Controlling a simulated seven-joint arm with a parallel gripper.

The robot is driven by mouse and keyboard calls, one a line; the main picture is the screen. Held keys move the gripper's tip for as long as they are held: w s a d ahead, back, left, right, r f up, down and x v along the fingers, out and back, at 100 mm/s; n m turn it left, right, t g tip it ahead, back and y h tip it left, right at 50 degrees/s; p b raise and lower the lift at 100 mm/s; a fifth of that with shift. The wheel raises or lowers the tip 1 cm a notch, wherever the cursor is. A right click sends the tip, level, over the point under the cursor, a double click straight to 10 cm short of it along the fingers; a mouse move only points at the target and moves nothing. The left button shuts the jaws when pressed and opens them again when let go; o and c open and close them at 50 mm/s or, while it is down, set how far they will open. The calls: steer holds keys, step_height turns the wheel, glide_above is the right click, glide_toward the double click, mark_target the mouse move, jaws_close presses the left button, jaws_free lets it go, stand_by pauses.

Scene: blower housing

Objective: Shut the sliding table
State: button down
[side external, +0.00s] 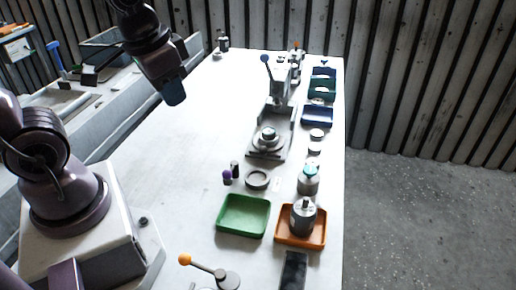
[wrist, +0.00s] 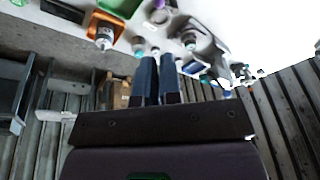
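The sliding table (side external: 256,152) is a grey plate on a rail fixture in the middle of the workbench, in the side external view. It sits at the near end of its rails, out in front of the lever press (side external: 280,85) with the blue-knobbed handle. A round stepped metal part (side external: 267,136) rests on it. My gripper (side external: 174,98) hangs in the air to the left of the press, pointing down. In the wrist view my gripper (wrist: 158,75) has its two blue fingers side by side with almost no gap and nothing between them.
A green tray (side external: 243,216) and an orange tray (side external: 287,239) holding a metal motor (side external: 302,216) stand nearer the front. A ring (side external: 257,179), small cylinders and a turquoise-topped part (side external: 309,178) stand around. An orange-knobbed lever (side external: 205,268) is at the front.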

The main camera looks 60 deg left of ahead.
mark_target(255, 151)
steer(key=w+a+f+m+t, duration=0.1)
steer(key=w+a+f+m, duration=0.25)
steer(key=f, duration=0.45)
steer(key=w+a+f+m, duration=0.2)
steer(key=w+f+m, duration=0.15)
steer(key=f, duration=0.55)
steer(key=w+d+f+m+t, duration=0.1)
steer(key=w+f, duration=0.1)
steer(key=w, duration=0.1)
steer(key=w+d+f+m+t+h, duration=0.1)
steer(key=w+f, duration=0.1)
steer(key=w, duration=0.1)
steer(key=w+d+f+m+t, duration=0.1)
steer(key=w+f+m, duration=0.1)
steer(key=w+f, duration=0.1)
steer(key=shift+f, duration=0.1)
steer(key=shift+w+a+f, duration=0.1)
steer(key=shift+w+a, duration=0.7)
steer(key=shift+w, duration=0.25)
steer(key=shift+w+a+f, duration=0.1)
steer(key=shift+w+a, duration=0.2)
steer(key=shift+w, duration=0.25)
steer(key=shift+h, duration=0.3)
steer(key=w+a, duration=0.9)
steer(key=shift+w+a, duration=0.15)
steer(key=shift+w, duration=0.05)
steer(key=shift+w+a, duration=0.2)
steer(key=shift+a, duration=0.15)
